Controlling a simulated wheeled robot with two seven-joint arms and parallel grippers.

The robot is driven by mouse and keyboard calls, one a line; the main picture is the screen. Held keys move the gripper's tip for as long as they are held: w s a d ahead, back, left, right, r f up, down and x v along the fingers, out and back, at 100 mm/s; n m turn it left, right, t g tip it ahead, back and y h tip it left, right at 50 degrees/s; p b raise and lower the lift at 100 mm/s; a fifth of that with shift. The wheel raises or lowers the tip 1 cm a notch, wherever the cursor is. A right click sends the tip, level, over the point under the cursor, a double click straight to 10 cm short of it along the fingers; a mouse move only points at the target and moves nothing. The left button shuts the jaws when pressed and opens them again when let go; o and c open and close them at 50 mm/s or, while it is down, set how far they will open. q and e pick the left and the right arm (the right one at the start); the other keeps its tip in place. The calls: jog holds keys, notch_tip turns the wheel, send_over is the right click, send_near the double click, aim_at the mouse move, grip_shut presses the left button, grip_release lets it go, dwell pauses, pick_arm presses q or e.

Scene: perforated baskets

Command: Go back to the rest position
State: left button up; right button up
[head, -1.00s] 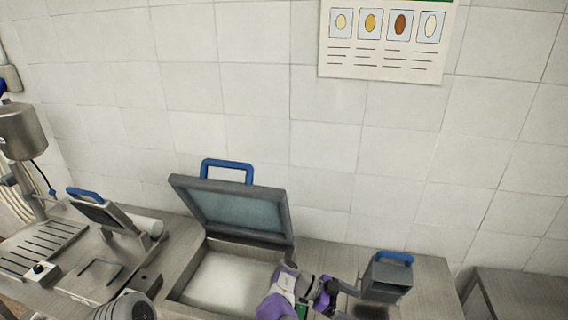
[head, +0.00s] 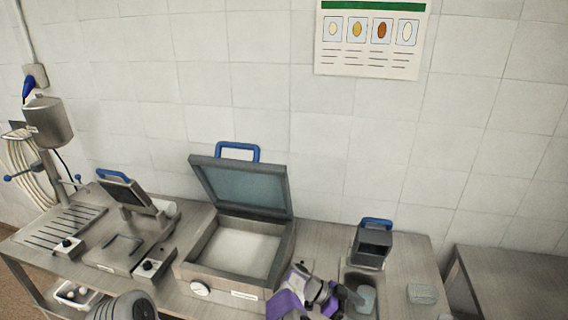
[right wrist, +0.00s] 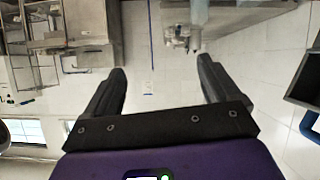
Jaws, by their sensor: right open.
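My right gripper (head: 338,296) is at the bottom of the head view, in front of the worktop and right of the big open pan. In the right wrist view my right gripper (right wrist: 163,72) has its two dark fingers spread wide, with nothing between them. My left gripper is not in the head view.
A big square pan (head: 192,268) stands with its blue-handled lid (head: 240,185) raised. A smaller unit (head: 372,244) with a blue handle is to its right. At left is a machine with a tilted lid (head: 128,194). A steel table (head: 510,280) stands at the right.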

jog(key=d+f+n+g+y, duration=0.1)
jog(key=d+f+n+y, duration=0.2)
jog(key=f, duration=0.7)
jog(key=s+f+n+y, duration=0.5)
jog(key=s+f, duration=0.4)
jog(key=s, duration=0.2)
jog(key=s+a+f+n+y, duration=0.3)
jog(key=s+a+f+y, duration=0.1)
jog(key=s+a+f, duration=0.1)
jog(key=s+a+r+n+t+y, duration=0.4)
jog(key=s+a+r+n+t, duration=0.15)
jog(key=a, duration=0.35)
pick_arm(q)
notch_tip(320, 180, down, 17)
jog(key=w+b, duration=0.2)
jog(key=b, duration=1.5)
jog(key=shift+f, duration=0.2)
pick_arm(e)
notch_tip(320, 180, down, 18)
jog(key=shift+s+g, duration=0.25)
jog(key=shift+g, duration=0.1)
